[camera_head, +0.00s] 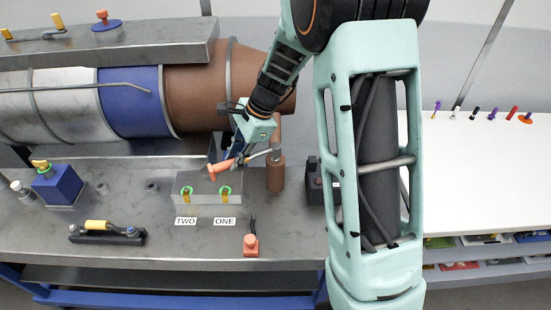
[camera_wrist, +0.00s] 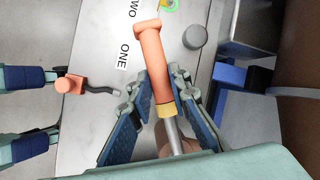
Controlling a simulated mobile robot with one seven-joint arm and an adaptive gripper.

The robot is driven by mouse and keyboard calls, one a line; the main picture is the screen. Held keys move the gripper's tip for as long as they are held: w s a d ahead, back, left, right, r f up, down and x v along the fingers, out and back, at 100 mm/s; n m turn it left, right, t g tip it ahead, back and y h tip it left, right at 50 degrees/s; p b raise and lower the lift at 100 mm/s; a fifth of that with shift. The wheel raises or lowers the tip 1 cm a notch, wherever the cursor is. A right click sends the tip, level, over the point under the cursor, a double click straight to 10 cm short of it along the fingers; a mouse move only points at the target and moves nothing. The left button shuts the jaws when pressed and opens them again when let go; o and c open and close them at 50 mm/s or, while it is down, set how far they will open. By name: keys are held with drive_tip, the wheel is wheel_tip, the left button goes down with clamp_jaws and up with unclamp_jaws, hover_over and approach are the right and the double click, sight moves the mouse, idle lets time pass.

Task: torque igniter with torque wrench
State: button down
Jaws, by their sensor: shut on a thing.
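My gripper (camera_head: 238,155) is shut on the torque wrench (camera_head: 221,168), a tool with an orange handle and metal shaft. In the wrist view the orange handle (camera_wrist: 153,62), yellow collar and grey shaft lie between the blue finger pads of my gripper (camera_wrist: 160,105). The handle end points away from the wrist. Two igniters with green rings and yellow parts, one above label TWO (camera_head: 187,190) and one above label ONE (camera_head: 225,190), sit at a grey block (camera_head: 207,199) just below the wrench. The wrist view shows only one green ring (camera_wrist: 171,4); the wrench's far end is hidden there.
A brown post (camera_head: 275,175) stands right of the block. A small orange part with a black lead (camera_head: 251,244) lies in front. A blue box (camera_head: 57,185) and a black holder with a yellow handle (camera_head: 106,235) are at left. The jet engine (camera_head: 137,100) lies behind.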

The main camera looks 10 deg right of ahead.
drive_tip(key=shift+s+n, duration=0.5)
drive_tip(key=shift+s+d+n+g, duration=0.4)
drive_tip(key=shift+s+d+n, duration=0.05)
drive_tip(key=shift+s+n, duration=0.25)
drive_tip(key=shift+s+d+n+g, duration=0.4)
drive_tip(key=shift+s+n, duration=0.3)
drive_tip(key=shift+f+b, duration=0.45)
drive_tip(key=shift+f, duration=0.15)
